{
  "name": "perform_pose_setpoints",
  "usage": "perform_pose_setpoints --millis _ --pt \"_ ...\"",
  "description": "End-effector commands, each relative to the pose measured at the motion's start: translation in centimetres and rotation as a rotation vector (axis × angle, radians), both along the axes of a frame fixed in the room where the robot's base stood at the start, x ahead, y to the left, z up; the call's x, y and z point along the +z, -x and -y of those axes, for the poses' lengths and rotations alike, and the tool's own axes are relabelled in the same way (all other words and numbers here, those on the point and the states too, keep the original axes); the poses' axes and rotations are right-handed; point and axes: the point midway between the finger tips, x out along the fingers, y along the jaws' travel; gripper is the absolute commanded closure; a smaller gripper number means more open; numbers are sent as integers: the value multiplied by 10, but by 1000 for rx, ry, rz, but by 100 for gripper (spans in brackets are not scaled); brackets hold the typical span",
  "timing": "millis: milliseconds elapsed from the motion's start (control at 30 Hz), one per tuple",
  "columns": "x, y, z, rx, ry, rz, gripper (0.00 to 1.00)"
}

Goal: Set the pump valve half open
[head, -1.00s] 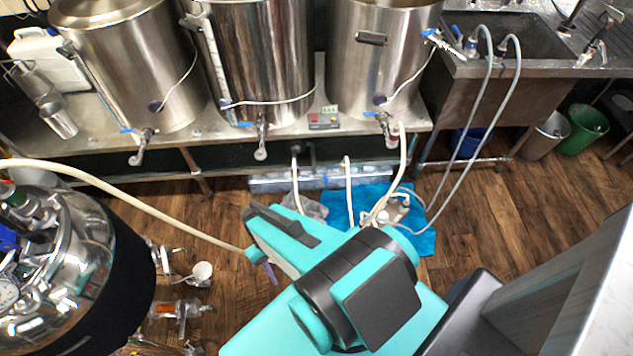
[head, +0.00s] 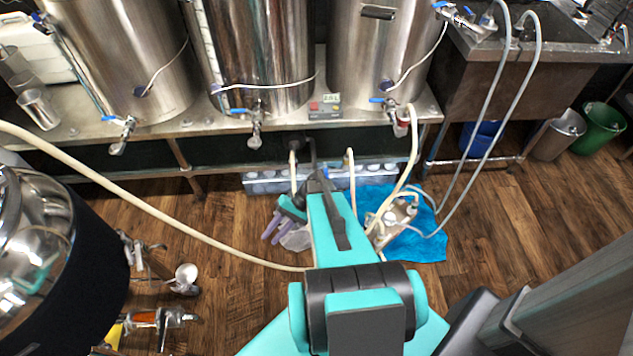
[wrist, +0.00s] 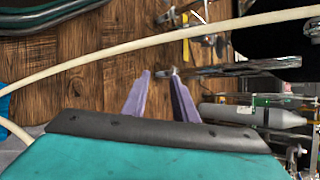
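My gripper (head: 270,240) is open and empty, its two purple fingers pointing down over the floor in front of the bench. In the wrist view the fingers (wrist: 160,76) stand apart with bare wood floor between them. A small pump-like unit with hose fittings (head: 398,212) sits on a blue cloth (head: 432,240), to the right of my gripper and apart from it. I cannot make out a valve handle on it. My arm covers part of the area beside it. The wrist view does not clearly show the pump or its valve.
Three steel kettles (head: 260,60) with blue-handled taps stand on a bench (head: 70,125). A cream hose (head: 170,225) crosses the floor side and passes behind my arm. Grey hoses (head: 515,110) run from the sink. Loose fittings (head: 185,278) lie at left.

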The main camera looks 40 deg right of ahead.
Motion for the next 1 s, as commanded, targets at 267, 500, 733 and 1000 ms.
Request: perform_pose_setpoints --millis 267,500,733,1000 --pt "-28 -32 87 -208 -118 169 74" --pt "-36 -41 173 -375 -191 342 74" --pt "-40 -30 263 -531 -229 527 74" --pt "-37 4 356 -679 -237 728 74"
